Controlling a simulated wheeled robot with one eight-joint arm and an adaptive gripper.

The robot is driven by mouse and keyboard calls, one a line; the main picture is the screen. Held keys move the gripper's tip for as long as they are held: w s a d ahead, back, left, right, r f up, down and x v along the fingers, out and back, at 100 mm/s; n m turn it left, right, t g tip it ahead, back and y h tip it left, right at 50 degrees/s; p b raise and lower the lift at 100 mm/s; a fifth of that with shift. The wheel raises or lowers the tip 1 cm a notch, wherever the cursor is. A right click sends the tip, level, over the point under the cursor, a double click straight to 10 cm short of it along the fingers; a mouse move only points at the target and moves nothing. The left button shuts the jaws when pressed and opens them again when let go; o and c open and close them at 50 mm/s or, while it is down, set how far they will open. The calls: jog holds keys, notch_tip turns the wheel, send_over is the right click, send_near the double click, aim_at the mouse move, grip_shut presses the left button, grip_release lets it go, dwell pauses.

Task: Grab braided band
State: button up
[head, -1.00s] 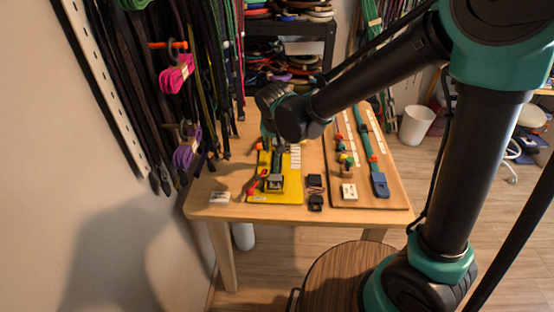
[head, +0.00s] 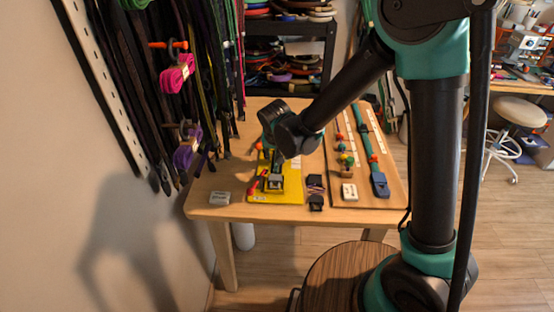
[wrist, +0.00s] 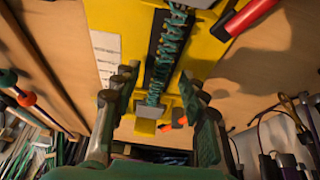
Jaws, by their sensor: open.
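A yellow board (head: 292,198) lies on the table. In the wrist view it shows as a yellow plate (wrist: 205,50) with a dark channel, and a braided teal-and-black band (wrist: 168,45) runs along this channel. My gripper (wrist: 158,82) is open, with one finger on each side of the band's near end and a yellow clamp-like block (wrist: 148,110). I cannot tell whether the fingers touch the band. In the head view my arm hides most of the band and the gripper.
A second wooden board (head: 376,150) with a teal strap and coloured beads lies to the right. Small black clips (head: 316,192) and a white block (head: 349,191) lie near the front. Cords hang at left.

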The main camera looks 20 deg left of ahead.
grip_shut()
jog(key=shift+r, duration=0.1)
dwell(0.3)
